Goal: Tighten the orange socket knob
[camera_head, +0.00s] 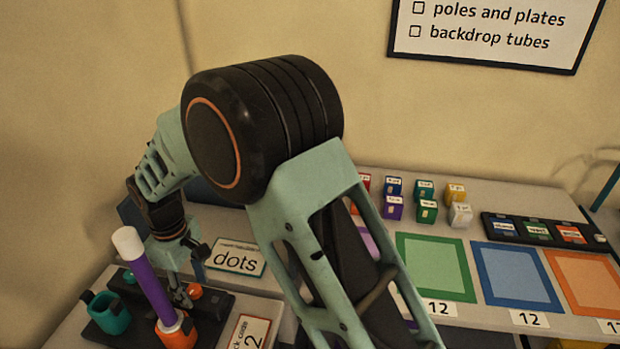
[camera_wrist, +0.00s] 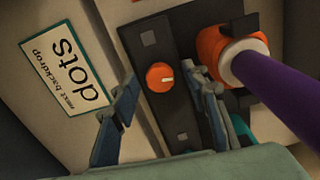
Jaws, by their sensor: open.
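The orange knob (camera_wrist: 160,77), round with a white pointer mark, sits on a dark base plate (camera_wrist: 150,18) beside the orange socket (camera_wrist: 211,52). A purple tube (camera_wrist: 285,85) with white ends stands in that socket; it slants in the head view (camera_head: 150,285), where I cannot tell tilt from perspective. The knob also shows in the head view (camera_head: 195,291). My gripper (camera_wrist: 162,80) is open, one finger left of the knob, the other between knob and socket. No finger clearly touches the knob. In the head view my gripper (camera_head: 181,292) is down at the base, partly hidden.
A teal socket (camera_head: 107,314) stands left on the same base. A "dots" card (camera_head: 236,258) lies behind it and another card (camera_head: 248,337) to the right. Small coloured boxes (camera_head: 426,211) and coloured mats (camera_head: 436,267) lie on the table farther right.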

